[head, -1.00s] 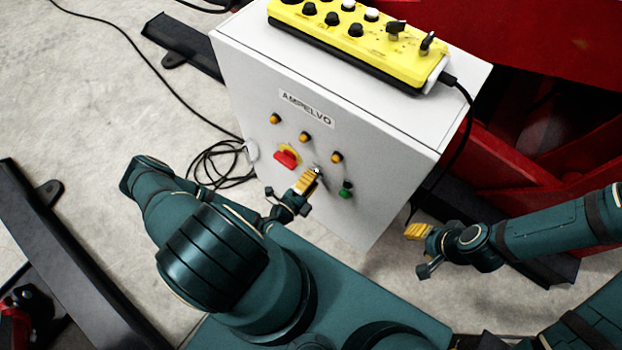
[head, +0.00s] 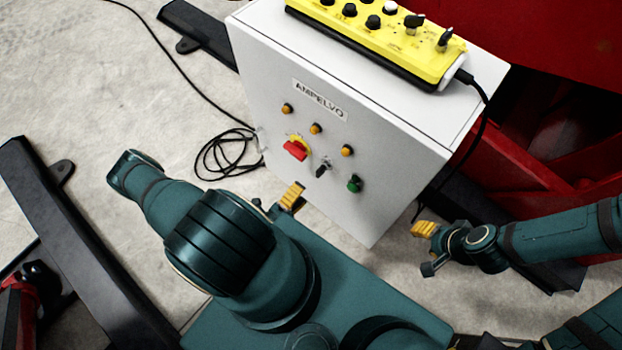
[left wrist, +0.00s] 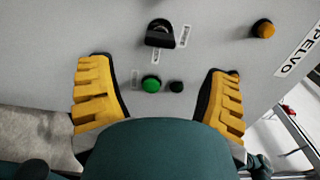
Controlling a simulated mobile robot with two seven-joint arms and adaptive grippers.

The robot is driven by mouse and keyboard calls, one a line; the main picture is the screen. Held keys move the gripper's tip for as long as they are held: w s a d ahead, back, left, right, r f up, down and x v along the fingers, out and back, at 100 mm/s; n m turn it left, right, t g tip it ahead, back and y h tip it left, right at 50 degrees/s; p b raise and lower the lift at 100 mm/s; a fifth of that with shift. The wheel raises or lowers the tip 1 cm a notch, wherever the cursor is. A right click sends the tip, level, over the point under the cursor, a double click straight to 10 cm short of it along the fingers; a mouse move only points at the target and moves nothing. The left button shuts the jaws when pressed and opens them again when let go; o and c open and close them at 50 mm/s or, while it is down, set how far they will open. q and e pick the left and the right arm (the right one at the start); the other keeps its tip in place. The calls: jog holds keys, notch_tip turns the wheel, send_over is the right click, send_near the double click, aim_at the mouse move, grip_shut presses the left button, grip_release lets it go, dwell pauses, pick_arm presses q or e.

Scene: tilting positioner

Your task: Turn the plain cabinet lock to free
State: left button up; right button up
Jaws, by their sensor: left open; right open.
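A black turn knob (head: 321,170) with a pale metal part, seemingly the cabinet lock, is on the front of the white cabinet (head: 300,60). It is right of the red handle and left of the green button. In the left wrist view the knob (left wrist: 159,36) has small labels beside it; I cannot read its setting. My left gripper (head: 291,197) is open and empty, just below and left of the knob in the head view. Its yellow fingers (left wrist: 158,98) are spread wide in the left wrist view, with the knob beyond them. My right gripper (head: 424,232) is open, right of the cabinet.
A red handle (head: 295,151), a green button (head: 354,184) and three amber lamps (head: 316,128) share the panel. A yellow control box (head: 380,45) with a cable lies on top. A black cable coil (head: 222,155) lies on the floor. Red machinery (head: 550,120) stands at right.

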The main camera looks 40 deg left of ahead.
pick_arm(q)
jog(key=shift+s+a, duration=0.1)
jog(key=shift+s, duration=1.3)
